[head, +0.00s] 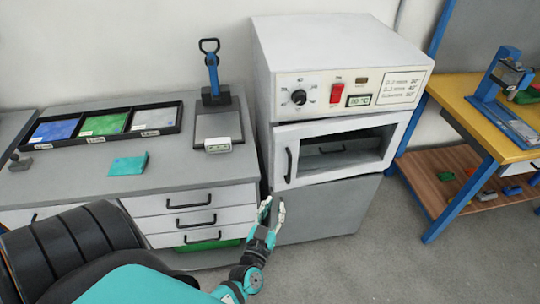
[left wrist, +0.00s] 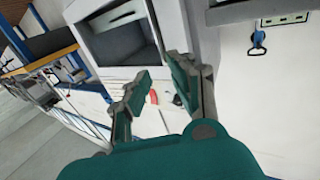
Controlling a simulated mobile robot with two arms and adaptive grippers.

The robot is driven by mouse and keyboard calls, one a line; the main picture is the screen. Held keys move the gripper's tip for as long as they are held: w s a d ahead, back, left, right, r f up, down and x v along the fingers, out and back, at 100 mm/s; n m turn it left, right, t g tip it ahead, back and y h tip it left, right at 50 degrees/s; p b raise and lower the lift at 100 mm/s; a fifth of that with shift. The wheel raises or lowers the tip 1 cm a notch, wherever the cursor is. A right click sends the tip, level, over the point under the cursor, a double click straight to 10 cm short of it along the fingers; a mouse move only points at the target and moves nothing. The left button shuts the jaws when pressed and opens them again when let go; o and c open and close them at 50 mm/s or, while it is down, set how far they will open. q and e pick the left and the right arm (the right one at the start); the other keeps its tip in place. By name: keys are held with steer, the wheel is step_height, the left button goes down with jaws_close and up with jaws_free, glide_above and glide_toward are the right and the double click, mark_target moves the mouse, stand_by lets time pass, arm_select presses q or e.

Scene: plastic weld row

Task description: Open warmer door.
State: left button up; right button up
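The warmer (head: 345,55) is a white box with a dial, a red switch and a small display. Its white-framed door (head: 350,128) has a dark window and looks shut. A black vertical handle (head: 288,165) is on the door's left side. My left gripper (head: 273,206) is open and empty, just below and left of the handle, apart from it, fingers pointing up. In the left wrist view, the open fingers (left wrist: 158,95) are spread with nothing gripped, and the warmer's window (left wrist: 118,38) is beyond them. My right gripper is not in view.
A yellow-topped table (head: 460,100) stands at right. Grey floor in front of the warmer is clear.

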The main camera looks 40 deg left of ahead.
arm_select(q)
steer(key=shift+p+v, duration=0.3)
steer(key=shift+v, duration=1.3)
